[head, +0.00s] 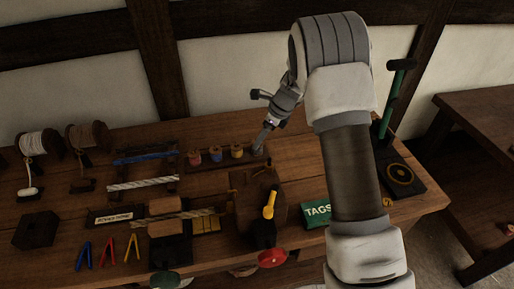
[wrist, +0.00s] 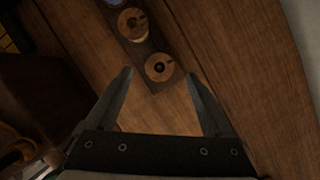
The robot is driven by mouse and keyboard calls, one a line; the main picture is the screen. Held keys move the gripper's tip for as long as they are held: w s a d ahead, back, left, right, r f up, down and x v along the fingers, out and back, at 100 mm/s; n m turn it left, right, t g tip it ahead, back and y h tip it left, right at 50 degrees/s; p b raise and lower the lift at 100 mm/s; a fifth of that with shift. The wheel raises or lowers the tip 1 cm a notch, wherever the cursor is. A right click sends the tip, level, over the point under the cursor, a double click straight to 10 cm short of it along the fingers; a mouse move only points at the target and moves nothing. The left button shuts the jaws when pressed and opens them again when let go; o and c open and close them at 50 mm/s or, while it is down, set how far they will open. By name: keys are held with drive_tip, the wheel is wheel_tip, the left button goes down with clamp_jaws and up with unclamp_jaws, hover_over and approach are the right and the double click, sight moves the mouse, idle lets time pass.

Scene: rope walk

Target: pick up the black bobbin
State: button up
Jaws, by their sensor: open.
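A row of bobbins stands in a dark wooden rack (head: 222,164) on the bench. My gripper (head: 262,146) is open above that end of the rack. In the wrist view its fingertips (wrist: 159,74) lie either side of the bobbin's top, with gaps; contact is not visible. The yellow bobbin (head: 236,151) stands beside it, then blue (head: 215,154) and red (head: 195,157).
Large spools (head: 38,143) stand at left. Bare bench (head: 298,155) lies right of the rack.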

drive_tip(key=x, duration=0.5)
clamp_jaws()
drive_tip(key=shift+r+p, duration=0.6)
drive_tip(key=shift+r, duration=4.5)
